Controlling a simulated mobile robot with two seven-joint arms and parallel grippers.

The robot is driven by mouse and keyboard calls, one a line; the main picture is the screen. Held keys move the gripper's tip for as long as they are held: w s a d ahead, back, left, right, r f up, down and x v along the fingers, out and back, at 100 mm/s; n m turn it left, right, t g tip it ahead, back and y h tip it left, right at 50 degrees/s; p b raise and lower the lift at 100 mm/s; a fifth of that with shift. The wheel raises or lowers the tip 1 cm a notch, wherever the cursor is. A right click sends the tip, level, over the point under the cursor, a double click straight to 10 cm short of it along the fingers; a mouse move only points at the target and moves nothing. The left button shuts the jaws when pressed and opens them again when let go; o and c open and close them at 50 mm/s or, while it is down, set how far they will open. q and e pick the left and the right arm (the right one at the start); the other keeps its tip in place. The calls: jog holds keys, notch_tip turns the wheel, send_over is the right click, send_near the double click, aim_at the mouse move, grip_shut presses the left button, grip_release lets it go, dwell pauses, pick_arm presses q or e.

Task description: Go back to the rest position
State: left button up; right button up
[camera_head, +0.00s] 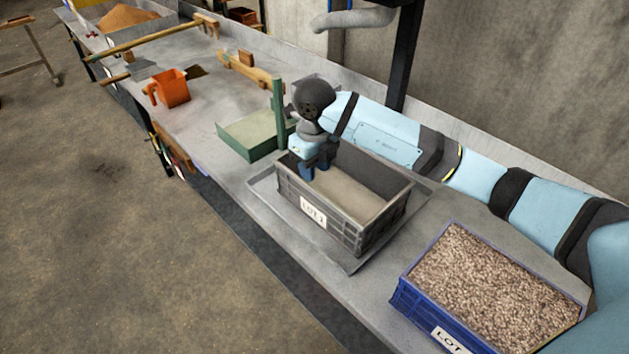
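My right arm comes in from the right, over the back of the bench. Its gripper (315,170) points down over the left end of the dark grey crate marked LOT 1 (375,228). Its two blue fingertips look apart, with nothing seen between them. A green scoop-like tray (243,138) with an upright green handle (278,108) stands just left of the gripper, and I see no grip on it. The grey crate looks empty inside, apart from a pale floor, and sits on a flat metal tray (267,198). My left gripper is not in view.
A blue crate of grain (415,297) stands at the front right, below my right arm. An orange jug (171,88), wooden tools (250,68) and a bin of brown grain (125,18) lie farther along the bench. A wall and dark post (404,50) stand behind.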

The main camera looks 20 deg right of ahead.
jog(key=shift+r, duration=0.8)
